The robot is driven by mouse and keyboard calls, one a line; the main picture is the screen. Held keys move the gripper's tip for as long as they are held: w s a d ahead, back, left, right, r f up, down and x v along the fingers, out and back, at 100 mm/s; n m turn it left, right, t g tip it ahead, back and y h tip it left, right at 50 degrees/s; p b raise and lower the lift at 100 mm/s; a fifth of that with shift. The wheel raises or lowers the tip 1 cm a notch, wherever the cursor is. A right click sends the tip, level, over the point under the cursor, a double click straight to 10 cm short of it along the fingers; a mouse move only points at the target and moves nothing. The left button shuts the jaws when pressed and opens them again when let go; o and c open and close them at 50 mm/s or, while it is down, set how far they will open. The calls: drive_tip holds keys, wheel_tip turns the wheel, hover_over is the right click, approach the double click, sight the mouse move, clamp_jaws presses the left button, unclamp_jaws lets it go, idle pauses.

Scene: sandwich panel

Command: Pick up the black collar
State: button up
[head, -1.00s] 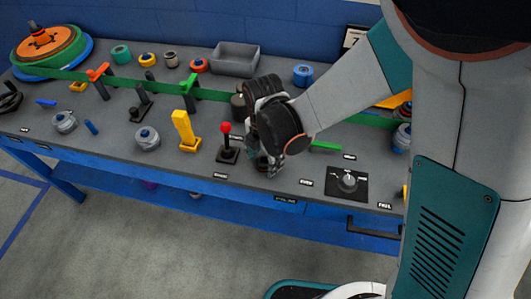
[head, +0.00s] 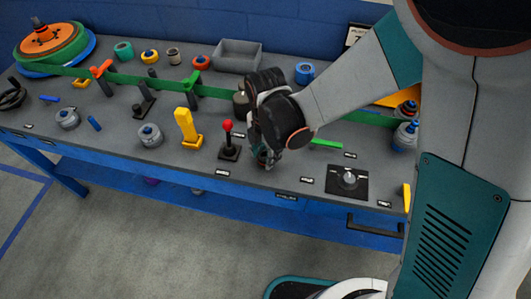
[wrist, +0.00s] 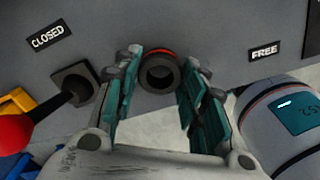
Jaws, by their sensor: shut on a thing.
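The black collar (wrist: 160,72) is a dark ring with a hole through its middle and a red band along its far edge. In the wrist view it sits between the tips of my gripper (wrist: 160,84), with a teal-padded finger on each side. My gripper is shut on it. In the head view my gripper (head: 265,162) is low over the front of the grey bench, right of the red-knobbed lever. There the collar is mostly hidden by the fingers, and I cannot tell whether it still touches the bench.
The red-knobbed lever (head: 228,140) stands close on the left, with a yellow handle (head: 186,128) beyond it. A dial on a black plate (head: 348,181) is to the right. A green strip (head: 220,93) runs behind. A grey bin (head: 237,56) stands at the back.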

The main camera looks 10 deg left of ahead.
wheel_tip(320, 180, up, 19)
drive_tip(key=p, duration=1.2)
drive_tip(key=shift+f, duration=0.15)
